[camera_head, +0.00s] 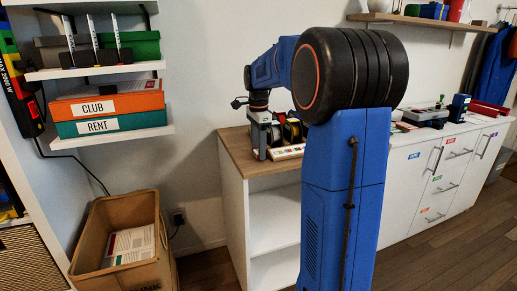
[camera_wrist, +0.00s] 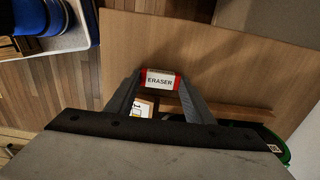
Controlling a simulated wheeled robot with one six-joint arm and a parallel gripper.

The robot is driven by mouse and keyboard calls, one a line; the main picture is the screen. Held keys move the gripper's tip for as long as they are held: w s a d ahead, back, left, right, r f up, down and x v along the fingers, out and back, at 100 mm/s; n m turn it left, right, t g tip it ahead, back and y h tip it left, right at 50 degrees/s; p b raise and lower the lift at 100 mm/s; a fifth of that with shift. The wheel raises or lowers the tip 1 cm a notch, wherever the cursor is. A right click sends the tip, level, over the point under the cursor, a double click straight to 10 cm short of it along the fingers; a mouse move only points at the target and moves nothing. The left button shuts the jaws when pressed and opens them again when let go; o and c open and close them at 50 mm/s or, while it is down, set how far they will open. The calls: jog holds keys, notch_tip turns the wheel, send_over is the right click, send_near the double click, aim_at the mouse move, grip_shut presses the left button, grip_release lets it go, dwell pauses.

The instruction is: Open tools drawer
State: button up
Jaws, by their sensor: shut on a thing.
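My gripper (camera_head: 264,152) is above the wooden top of the white shelf unit, left of my blue arm. In the wrist view my gripper (camera_wrist: 159,84) is shut on a red and white eraser (camera_wrist: 160,79) labelled ERASER. The white cabinet with drawers (camera_head: 404,170) stands to the right. It has metal handles and small coloured labels, too small to read here, so I cannot tell which drawer is the tools drawer. A drawer handle (camera_head: 448,188) and another below it (camera_head: 436,217) show; the drawers in view look shut. My arm hides part of the cabinet.
The wooden top (camera_head: 237,153) holds spools and a small tray by my gripper. A cardboard box (camera_head: 120,235) stands on the floor at left, below shelves with CLUB (camera_head: 100,108) and RENT (camera_head: 103,125) binders. The cabinet top carries stamps. Floor before the cabinet looks clear.

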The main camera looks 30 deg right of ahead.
jog(key=shift+f, duration=0.1)
jog(key=o, duration=1)
notch_tip(320, 180, up, 12)
jog(key=shift+a+r, duration=0.1)
jog(key=shift+r, duration=0.05)
